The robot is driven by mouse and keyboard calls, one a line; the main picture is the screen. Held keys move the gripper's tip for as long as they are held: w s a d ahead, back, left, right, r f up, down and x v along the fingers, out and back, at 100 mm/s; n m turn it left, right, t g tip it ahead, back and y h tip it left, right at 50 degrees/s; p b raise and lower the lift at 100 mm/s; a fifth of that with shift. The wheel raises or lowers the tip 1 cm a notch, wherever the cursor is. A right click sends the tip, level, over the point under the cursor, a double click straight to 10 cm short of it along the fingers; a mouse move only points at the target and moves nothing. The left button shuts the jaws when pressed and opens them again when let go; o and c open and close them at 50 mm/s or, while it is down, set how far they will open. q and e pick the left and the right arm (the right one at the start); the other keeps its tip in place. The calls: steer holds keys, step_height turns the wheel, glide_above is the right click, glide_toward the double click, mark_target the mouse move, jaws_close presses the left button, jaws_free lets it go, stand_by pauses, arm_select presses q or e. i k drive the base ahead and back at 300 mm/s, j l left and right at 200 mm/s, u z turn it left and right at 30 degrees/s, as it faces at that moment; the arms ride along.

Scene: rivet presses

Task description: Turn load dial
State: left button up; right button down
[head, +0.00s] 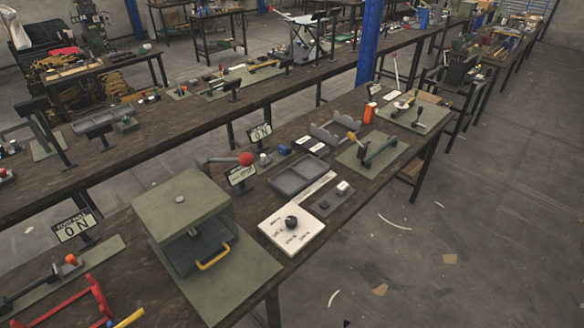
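A round black dial knob (292,222) sits on a white plate (271,237) with small dark lettering near the front edge of the workbench. The lettering is too small to read. It is the only dial I can make out on this bench, just right of a green box-shaped press (183,204) with a yellow handle (214,258). Neither of my grippers shows in the head view.
Right of the dial are a grey tray (297,176), a small block with a white button (343,188) and a lever press on a green plate (372,150). Behind the press is a red-ball lever (246,159). Grey floor (430,265) is open at the front right.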

mark_target(291, 221)
steer(key=i+l+u, duration=0.2)
steer(key=i+l, duration=0.35)
steer(key=i, duration=0.2)
steer(key=i+l+u, duration=0.15)
steer(key=i+l, duration=0.5)
steer(key=i+j, duration=0.05)
steer(key=i, duration=0.05)
